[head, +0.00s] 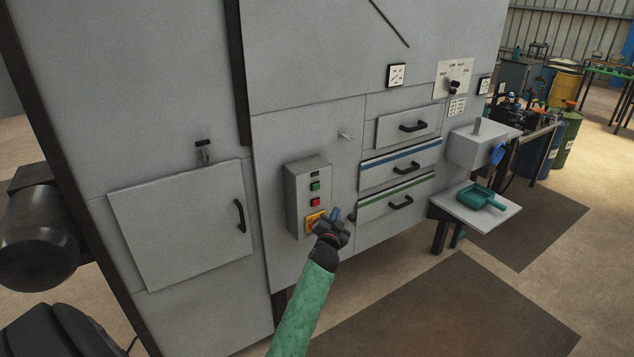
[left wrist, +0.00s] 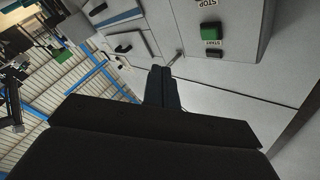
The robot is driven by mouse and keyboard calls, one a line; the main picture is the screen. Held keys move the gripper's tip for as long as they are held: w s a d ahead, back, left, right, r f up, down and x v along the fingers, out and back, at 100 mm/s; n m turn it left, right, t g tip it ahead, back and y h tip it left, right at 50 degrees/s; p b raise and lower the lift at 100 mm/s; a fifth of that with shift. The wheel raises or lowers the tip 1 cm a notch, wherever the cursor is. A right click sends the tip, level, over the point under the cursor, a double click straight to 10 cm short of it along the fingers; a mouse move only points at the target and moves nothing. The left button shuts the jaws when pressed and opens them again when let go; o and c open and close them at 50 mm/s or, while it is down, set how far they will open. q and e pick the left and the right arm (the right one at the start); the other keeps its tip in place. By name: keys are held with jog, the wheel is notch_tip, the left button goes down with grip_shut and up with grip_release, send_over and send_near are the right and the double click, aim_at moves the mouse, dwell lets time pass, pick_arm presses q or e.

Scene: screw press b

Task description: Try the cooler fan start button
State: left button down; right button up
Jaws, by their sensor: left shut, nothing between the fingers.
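A grey control box (head: 308,198) stands out from the machine's front panel. It carries a green button (head: 314,186), with a red button (head: 315,202) below it and a yellow plate (head: 313,219) lower down. In the left wrist view the green button (left wrist: 210,32) has a START label beside it, and a STOP label shows at the top edge. My left gripper (head: 336,214) is shut and empty, in front of the box's lower right, below the green button. In the left wrist view its fingertips (left wrist: 161,69) are apart from that button. My right gripper is out of view.
A cabinet door (head: 185,225) with a black handle is left of the box. Drawers with black handles (head: 400,202) are to its right. A shelf (head: 468,207) with a teal scoop (head: 482,197) juts out farther right. The floor in front is clear.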

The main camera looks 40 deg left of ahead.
aim_at(320, 186)
pick_arm(q)
jog(key=shift+w+a+r+t, duration=0.2)
jog(key=shift+w+r, duration=0.1)
jog(key=shift+r, duration=0.15)
jog(key=shift+w+a+r+t, duration=0.2)
jog(key=shift+w+r, duration=0.05)
jog(key=shift+r, duration=0.2)
jog(key=w+a, duration=0.3)
jog(key=a, duration=0.5)
jog(key=shift+w, duration=0.2)
jog(key=shift+a, duration=0.1)
dwell(1.7)
jog(key=shift+w+a, duration=0.15)
jog(key=shift+a, duration=0.15)
jog(key=shift+w+a, duration=0.15)
jog(key=shift+a, duration=0.3)
dwell(0.8)
jog(key=shift+d, duration=0.2)
jog(key=shift+s+d, duration=0.35)
jog(key=shift+d, duration=0.3)
